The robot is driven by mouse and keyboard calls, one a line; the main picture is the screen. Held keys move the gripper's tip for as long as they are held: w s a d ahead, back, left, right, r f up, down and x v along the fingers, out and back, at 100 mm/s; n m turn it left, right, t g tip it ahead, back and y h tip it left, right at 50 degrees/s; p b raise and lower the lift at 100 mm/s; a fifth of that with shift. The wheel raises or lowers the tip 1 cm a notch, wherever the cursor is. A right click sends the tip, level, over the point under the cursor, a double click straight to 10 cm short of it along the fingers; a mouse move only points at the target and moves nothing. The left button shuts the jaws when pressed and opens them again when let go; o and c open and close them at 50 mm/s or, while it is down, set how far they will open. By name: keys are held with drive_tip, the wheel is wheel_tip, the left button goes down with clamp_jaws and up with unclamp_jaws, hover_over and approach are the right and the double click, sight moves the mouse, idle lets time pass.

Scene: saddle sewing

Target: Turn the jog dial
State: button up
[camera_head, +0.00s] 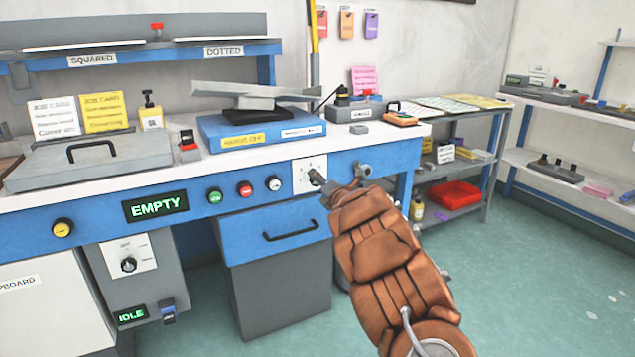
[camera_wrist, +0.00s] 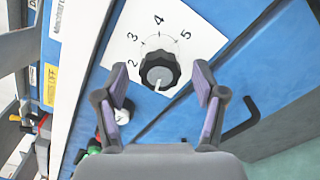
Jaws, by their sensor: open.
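The black ribbed dial (camera_wrist: 160,70) sits on a white plate (camera_wrist: 197,38) marked 2, 3, 4 and 5. A white pointer mark shows at the dial's lower edge in the wrist view. The same white plate (camera_head: 304,164) is on the blue front of the bench in the head view, with the dial there largely hidden by my gripper (camera_head: 322,184). In the wrist view my gripper (camera_wrist: 156,82) is open, its two purple-padded fingers to the left and right of the dial with visible gaps. I cannot tell how far the fingertips are from the plate.
Green (camera_head: 215,195), red (camera_head: 245,189) and white (camera_head: 273,184) buttons lie left of the plate. A drawer handle (camera_head: 291,231) sticks out below. Another dial (camera_head: 128,265) is on a lower left panel. The display (camera_head: 155,205) reads EMPTY.

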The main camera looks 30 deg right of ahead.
drive_tip(key=shift+w, duration=0.8)
drive_tip(key=c, duration=1.2)
drive_tip(key=shift+o, duration=0.2)
